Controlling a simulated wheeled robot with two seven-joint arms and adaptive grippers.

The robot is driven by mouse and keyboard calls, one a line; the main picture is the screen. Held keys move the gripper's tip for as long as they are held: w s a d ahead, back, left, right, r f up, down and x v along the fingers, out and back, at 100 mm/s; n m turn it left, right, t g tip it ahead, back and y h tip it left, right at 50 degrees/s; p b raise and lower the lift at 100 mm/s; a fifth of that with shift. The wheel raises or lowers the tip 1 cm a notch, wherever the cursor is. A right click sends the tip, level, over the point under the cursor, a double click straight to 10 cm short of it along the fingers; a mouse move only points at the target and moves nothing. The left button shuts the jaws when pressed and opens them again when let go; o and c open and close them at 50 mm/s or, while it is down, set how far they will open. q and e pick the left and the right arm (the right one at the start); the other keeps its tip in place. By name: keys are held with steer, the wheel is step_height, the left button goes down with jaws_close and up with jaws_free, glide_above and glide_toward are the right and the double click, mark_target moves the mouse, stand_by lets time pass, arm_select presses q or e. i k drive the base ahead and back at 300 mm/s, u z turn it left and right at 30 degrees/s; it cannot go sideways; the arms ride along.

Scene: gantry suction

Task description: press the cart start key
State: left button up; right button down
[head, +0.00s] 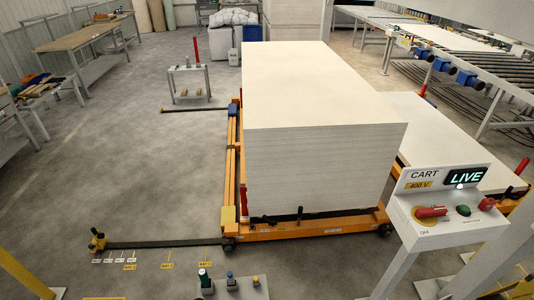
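The cart control panel (445,232) is a pale sloped box on a post at the lower right, labelled CART and 400 V. Its display (465,177) is lit and reads LIVE. A red rotary handle (431,212) is at the left of its face. A green key (463,210) is in the middle, and a red button (487,204) is at the right. I cannot read the small lettering by the green key. Neither of my grippers is in view, and nothing covers the green key.
An orange cart (305,229) carries a tall stack of pale boards (318,165) left of the panel. A low box with several coloured knobs (232,289) is at the bottom edge. Open floor (130,180) lies left. A second board stack (455,150) is behind the panel.

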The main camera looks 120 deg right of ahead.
mark_target(464, 209)
steer(key=k, duration=0.75)
steer(key=z, duration=4.55)
steer(key=i, duration=0.35)
steer(key=z, duration=0.55)
